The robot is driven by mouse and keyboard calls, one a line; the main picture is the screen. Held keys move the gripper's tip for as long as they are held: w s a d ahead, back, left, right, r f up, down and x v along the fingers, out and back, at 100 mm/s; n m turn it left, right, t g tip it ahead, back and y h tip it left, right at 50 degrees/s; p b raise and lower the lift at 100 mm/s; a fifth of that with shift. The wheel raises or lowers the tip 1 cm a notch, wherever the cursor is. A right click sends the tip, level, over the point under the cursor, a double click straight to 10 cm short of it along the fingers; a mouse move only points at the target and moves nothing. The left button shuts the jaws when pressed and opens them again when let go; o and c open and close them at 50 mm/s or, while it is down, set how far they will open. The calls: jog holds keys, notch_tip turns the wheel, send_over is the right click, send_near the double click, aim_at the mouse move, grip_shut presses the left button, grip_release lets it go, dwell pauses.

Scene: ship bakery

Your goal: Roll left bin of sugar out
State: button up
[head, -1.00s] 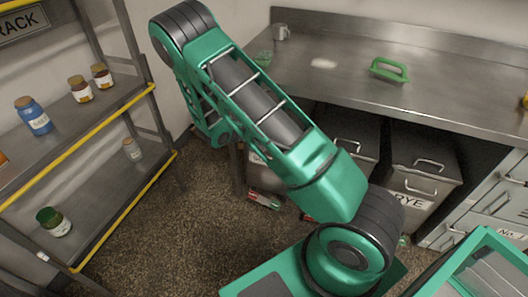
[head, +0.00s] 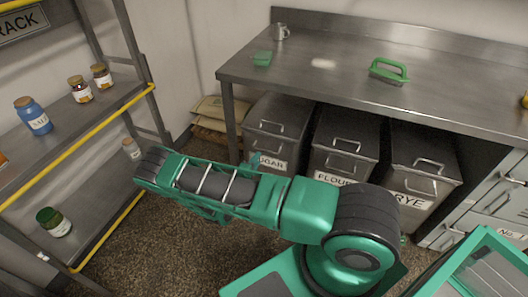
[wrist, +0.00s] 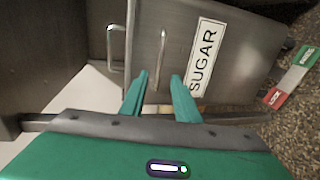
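The sugar bin (head: 262,138) is a grey metal bin, leftmost of three under the steel counter; my arm covers its lower part in the head view. In the wrist view it appears turned sideways, with its SUGAR label (wrist: 204,55), a front handle (wrist: 162,50) and a lid handle (wrist: 115,45). My gripper (wrist: 159,76) is open in the wrist view. Its fingertips appear on either side of the front handle's near end; I cannot tell whether they touch it or how far off it is.
The flour bin (head: 345,140) and rye bin (head: 420,165) stand to the right. Sacks (head: 215,112) lie left of the bins. A yellow-edged rack (head: 98,112) stands at left.

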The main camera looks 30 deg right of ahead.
aim_at(264, 150)
jog(key=x, duration=1)
jog(key=shift+r, duration=0.1)
grip_shut()
